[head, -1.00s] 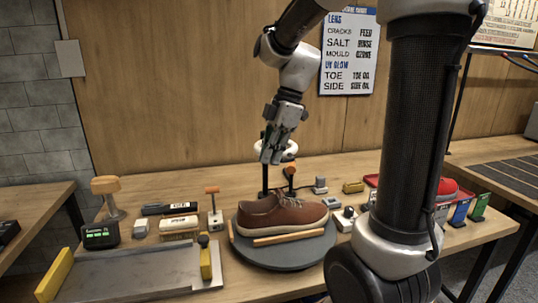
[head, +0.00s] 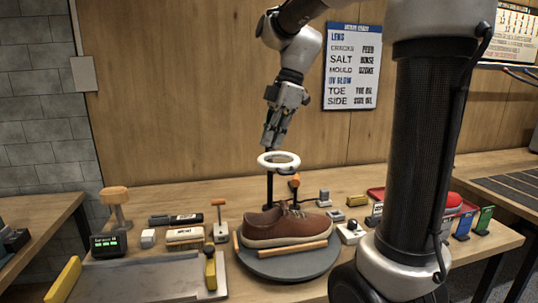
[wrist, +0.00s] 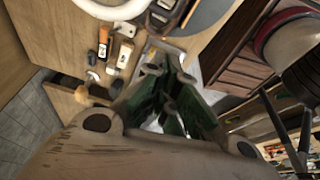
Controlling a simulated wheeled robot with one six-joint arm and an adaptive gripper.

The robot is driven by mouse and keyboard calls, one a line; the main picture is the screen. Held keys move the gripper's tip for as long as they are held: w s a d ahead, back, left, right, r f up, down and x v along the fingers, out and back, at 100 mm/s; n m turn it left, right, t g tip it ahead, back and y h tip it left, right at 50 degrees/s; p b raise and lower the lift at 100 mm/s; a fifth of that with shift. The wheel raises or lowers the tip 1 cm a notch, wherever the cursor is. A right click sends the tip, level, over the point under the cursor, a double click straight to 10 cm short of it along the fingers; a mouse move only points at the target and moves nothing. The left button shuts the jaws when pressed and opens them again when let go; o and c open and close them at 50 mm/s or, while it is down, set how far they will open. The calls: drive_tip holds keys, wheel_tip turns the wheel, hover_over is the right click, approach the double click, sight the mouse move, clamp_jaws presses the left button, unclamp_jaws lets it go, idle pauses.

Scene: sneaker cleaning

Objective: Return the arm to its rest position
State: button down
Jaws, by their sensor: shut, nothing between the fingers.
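My gripper (head: 270,143) hangs from my arm above the workbench, pointing down, in the head view. It is shut and empty, just above a white ring lamp (head: 279,160) on a dark stand. In the wrist view its green-sided fingers (wrist: 170,115) come together. A brown sneaker (head: 285,226) with a pale sole rests on a round grey turntable (head: 290,268) below, between wooden bars. My gripper is clear of the sneaker.
A mushroom-shaped orange-topped tool (head: 116,200), a brush (head: 184,236) and a green display box (head: 108,245) stand at left. A grey tray (head: 140,281) lies in front. A wall chart (head: 352,67) hangs behind. The air around the gripper looks clear.

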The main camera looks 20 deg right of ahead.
drive_tip(key=shift+d+r, duration=0.1)
drive_tip(key=shift+r, duration=0.25)
idle(0.3)
drive_tip(key=s+d+f+m+t+h, duration=0.1)
drive_tip(key=s+d+f+m+t, duration=0.1)
drive_tip(key=s+m, duration=0.6)
drive_tip(key=s+d+f+m+t+h, duration=0.2)
drive_tip(key=s+d+f+m, duration=0.2)
drive_tip(key=s+m, duration=0.5)
drive_tip(key=shift+s+f+h, duration=0.3)
drive_tip(key=shift+s+f, duration=0.35)
drive_tip(key=shift+s, duration=0.05)
drive_tip(key=shift+d, duration=0.1)
idle(0.4)
